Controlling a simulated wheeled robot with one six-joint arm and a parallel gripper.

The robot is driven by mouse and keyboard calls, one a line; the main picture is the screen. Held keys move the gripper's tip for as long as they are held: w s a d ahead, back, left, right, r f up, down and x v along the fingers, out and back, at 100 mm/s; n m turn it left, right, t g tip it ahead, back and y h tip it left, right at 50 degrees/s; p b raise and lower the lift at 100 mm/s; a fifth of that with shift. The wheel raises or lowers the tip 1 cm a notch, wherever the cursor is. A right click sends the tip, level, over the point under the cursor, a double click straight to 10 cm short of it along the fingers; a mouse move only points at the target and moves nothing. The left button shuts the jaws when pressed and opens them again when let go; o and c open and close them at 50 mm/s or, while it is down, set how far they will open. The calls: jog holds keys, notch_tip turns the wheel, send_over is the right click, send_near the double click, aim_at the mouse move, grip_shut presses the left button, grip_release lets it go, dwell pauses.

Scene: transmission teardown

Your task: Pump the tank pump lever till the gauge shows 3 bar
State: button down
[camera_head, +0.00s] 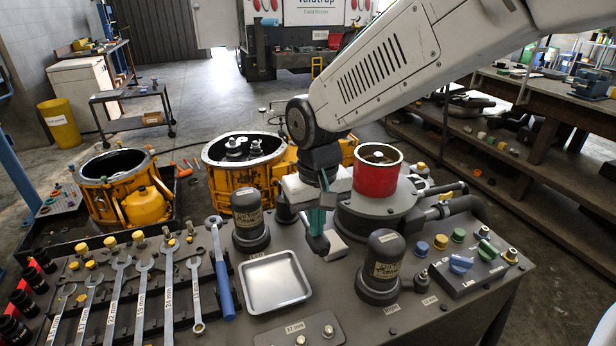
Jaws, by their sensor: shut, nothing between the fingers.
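My gripper (318,243) points down over the middle of the grey bench, its teal fingers together and empty. It is left of a black domed cylinder with a yellow label (385,258) and in front of a red cylinder (376,178) on a round grey housing. A dark rod (442,189) sticks out to the right of this housing; I cannot tell whether it is the pump lever. I cannot make out a gauge or any pressure reading. My wrist and gripper hide part of the bench behind them.
An empty metal tray (274,283) lies left of my gripper, beside a blue-handled wrench (222,270) and a row of spanners. Another black domed cylinder (250,222) stands behind the tray. A block with blue and green knobs (470,262) is at the right. Yellow housings (125,190) stand behind.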

notch_tip(320, 180, down, 2)
jog(key=shift+f, duration=0.15)
jog(key=shift+r, duration=3.95)
jog(key=shift+f, duration=0.1)
notch_tip(320, 180, up, 6)
dwell(0.4)
